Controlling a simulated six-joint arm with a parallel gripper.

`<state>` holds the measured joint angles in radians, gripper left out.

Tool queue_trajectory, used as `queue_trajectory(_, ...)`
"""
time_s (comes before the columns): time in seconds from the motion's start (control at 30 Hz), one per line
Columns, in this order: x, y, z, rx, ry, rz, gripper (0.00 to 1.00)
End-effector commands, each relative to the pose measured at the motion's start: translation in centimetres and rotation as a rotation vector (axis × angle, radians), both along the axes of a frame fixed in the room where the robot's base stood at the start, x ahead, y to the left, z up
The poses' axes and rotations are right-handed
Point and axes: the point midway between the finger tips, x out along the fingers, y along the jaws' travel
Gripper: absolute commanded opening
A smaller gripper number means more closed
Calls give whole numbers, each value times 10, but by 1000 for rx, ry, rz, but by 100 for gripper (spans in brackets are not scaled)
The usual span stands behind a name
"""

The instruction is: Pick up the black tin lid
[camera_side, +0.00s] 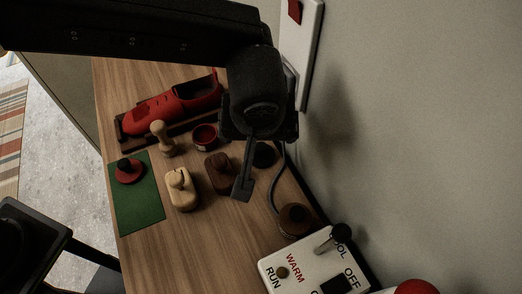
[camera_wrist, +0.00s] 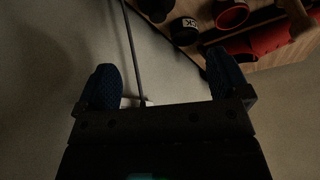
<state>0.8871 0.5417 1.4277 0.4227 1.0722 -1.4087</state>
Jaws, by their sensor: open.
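A small black round piece, which looks like the black tin lid (camera_side: 264,155), lies on the bench near its wall-side edge, just right of my gripper (camera_side: 243,188) in the side view. My gripper partly covers it there. In the wrist view a black round piece with white lettering (camera_wrist: 184,31), seemingly the same thing, is near the top, beyond my fingers. My gripper (camera_wrist: 160,62) is open and empty, its two blue-padded fingers wide apart. In the side view it hangs over the bench, apart from the lid as far as I can tell.
An open red tin (camera_side: 204,137), a dark brown block (camera_side: 220,172), a pale wooden block (camera_side: 182,188) and a wooden peg (camera_side: 161,138) stand close by. A red shoe-like piece (camera_side: 175,103) lies behind. A switch box (camera_side: 310,263) and the wall (camera_side: 430,130) are right.

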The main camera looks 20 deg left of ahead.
Motion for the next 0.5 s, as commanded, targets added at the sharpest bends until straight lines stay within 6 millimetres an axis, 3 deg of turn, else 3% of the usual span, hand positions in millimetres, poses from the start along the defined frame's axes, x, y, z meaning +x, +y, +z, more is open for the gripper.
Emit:
queue_trajectory(0.3,21,8,-54,2,3,2,94)
queue_trajectory(0.5,29,10,-73,-1,1,1,94)
